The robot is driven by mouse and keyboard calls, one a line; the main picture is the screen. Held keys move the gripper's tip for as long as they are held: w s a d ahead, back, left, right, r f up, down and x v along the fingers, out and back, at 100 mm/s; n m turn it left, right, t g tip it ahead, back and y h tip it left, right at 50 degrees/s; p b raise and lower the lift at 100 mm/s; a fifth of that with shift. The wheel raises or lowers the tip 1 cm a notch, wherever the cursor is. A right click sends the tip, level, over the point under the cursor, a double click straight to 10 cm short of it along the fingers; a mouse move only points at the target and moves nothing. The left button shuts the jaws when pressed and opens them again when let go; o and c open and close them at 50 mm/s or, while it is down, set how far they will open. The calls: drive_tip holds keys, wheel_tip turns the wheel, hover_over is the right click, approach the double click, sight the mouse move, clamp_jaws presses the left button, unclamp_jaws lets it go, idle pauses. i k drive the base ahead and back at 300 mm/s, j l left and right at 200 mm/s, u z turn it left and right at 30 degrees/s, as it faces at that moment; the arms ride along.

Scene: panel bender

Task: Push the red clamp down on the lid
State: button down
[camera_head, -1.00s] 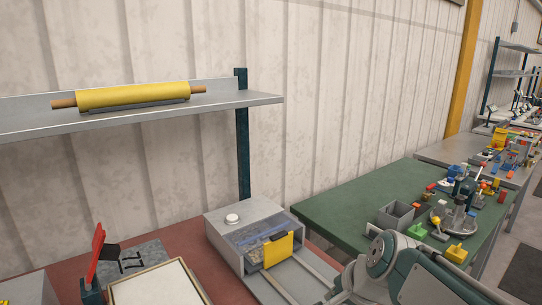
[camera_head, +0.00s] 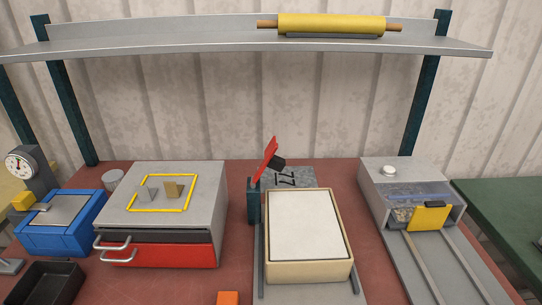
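The red clamp (camera_head: 265,160) stands raised and tilted on a dark blue-green post (camera_head: 254,203), at the middle of the bench. It has a dark pad on its right side. Just to the right and nearer lies a cream box with a flat white lid (camera_head: 305,224), between rails on a grey plate. The clamp is apart from the lid. My gripper is not in view now, and neither is my arm.
A grey cabinet with a red drawer (camera_head: 160,253) stands left of the post. A grey box with a yellow tab (camera_head: 430,217) stands right. A shelf with a yellow roller (camera_head: 331,25) hangs above. A blue scale (camera_head: 60,223) and black tray (camera_head: 50,284) are at left.

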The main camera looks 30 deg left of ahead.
sight(277, 164)
drive_tip(key=u, duration=1.6)
drive_tip(key=i+j+z, duration=0.15)
drive_tip(key=z, duration=0.3)
